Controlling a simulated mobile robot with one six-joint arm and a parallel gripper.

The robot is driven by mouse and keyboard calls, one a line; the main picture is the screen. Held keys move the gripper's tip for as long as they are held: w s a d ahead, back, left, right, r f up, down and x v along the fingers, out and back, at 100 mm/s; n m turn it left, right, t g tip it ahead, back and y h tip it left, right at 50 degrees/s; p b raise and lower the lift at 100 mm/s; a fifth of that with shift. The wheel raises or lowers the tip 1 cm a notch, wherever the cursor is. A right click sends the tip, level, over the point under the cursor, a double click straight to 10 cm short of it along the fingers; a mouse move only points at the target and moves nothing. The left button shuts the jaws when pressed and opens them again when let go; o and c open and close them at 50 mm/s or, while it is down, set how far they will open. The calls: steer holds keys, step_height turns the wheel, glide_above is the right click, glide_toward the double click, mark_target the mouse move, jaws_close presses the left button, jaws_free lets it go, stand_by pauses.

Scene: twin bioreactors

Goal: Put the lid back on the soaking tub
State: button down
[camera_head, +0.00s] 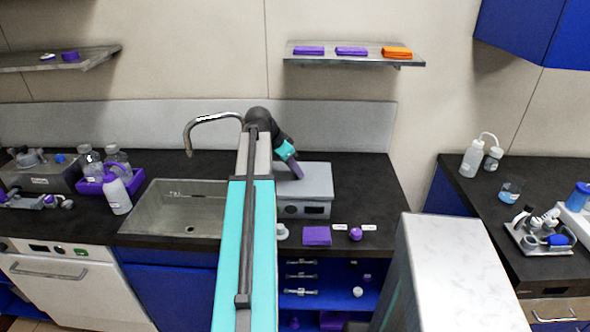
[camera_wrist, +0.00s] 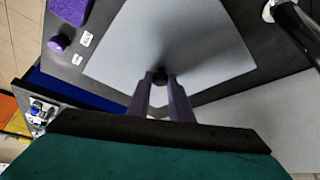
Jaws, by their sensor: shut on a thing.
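The grey lid (camera_head: 315,180) is at the top of the soaking tub (camera_head: 290,209), a grey box with a small dark panel on its front, on the dark counter right of the sink. The lid lies level and lines up with the tub from here; I cannot tell whether it rests fully or sits slightly above. My gripper (camera_head: 294,168) reaches down to the lid's middle. In the wrist view the lid (camera_wrist: 125,45) fills the centre, and my gripper (camera_wrist: 160,80) is shut on its small black knob (camera_wrist: 160,76). The tub's inside is hidden.
The sink (camera_head: 175,210) with its curved tap (camera_head: 205,120) lies left of the tub. A purple sponge-like block (camera_head: 317,236), a purple round piece (camera_head: 355,234) and small labels lie in front. A shelf (camera_head: 350,60) hangs above. Counter right of the tub is clear.

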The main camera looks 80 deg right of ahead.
steer(key=c, duration=1)
jaws_free()
steer(key=shift+r, duration=0.2)
steer(key=shift+r+p, duration=1.95)
steer(key=shift+r, duration=1.4)
jaws_close()
steer(key=shift+f+b, duration=1.4)
steer(key=shift+f, duration=1.3)
